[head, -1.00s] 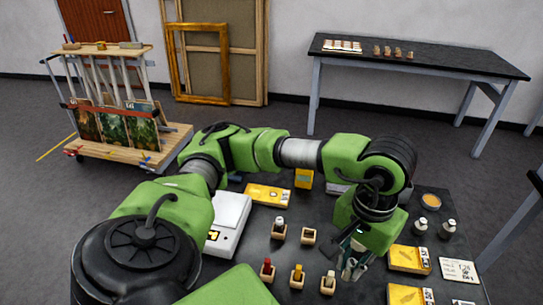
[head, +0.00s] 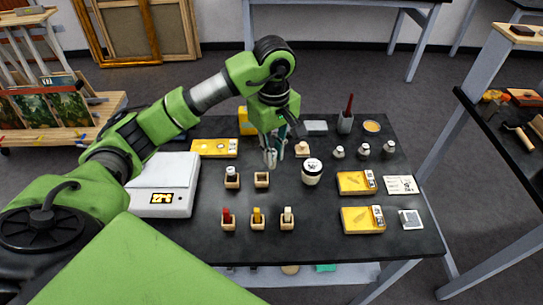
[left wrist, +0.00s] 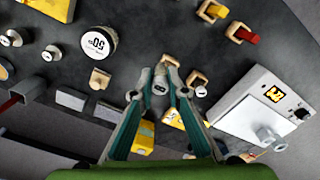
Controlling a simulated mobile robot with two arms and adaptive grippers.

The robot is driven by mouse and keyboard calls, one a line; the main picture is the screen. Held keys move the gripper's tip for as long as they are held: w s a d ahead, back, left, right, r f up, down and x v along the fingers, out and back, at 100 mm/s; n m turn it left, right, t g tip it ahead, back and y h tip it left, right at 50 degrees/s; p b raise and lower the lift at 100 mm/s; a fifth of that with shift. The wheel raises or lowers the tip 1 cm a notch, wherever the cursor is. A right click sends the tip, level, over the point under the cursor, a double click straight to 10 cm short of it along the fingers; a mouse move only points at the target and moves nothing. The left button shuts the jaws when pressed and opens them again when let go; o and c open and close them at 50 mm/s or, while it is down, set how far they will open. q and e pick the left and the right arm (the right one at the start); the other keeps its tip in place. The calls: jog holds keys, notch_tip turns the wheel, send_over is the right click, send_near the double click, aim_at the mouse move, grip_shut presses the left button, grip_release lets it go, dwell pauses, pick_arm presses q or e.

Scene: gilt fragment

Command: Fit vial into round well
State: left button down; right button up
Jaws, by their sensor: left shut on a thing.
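My left gripper (head: 271,163) points down over the table, just behind the small wooden block with an empty well (head: 261,180) in the head view. A third block (head: 302,149) stands behind right. My right gripper is not in view.
A white-lidded jar (head: 312,171) stands right of the empty block. Blocks with red (head: 228,220), yellow (head: 257,219) and white pieces (head: 287,220) stand in front. A scale (head: 165,187) is left.

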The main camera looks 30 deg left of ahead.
pick_arm(q)
jog(key=w+a+f, duration=0.1)
jog(key=f, duration=0.1)
jog(key=w+f+p, duration=0.1)
jog(key=w+f, duration=0.1)
jog(key=w+a+f+p, duration=0.1)
jog(key=w+f, duration=0.1)
jog(key=shift+a, duration=0.3)
jog(key=shift+w+a+f, duration=0.1)
jog(key=shift+f, duration=0.2)
notch_tip(320, 180, down, 2)
jog(key=shift+f+p, duration=0.1)
jog(key=shift+p, duration=0.9)
jog(key=shift+f, duration=0.25)
jog(key=shift+f, duration=0.1)
jog(key=shift+f, duration=0.15)
jog(key=c, duration=2)
grip_release()
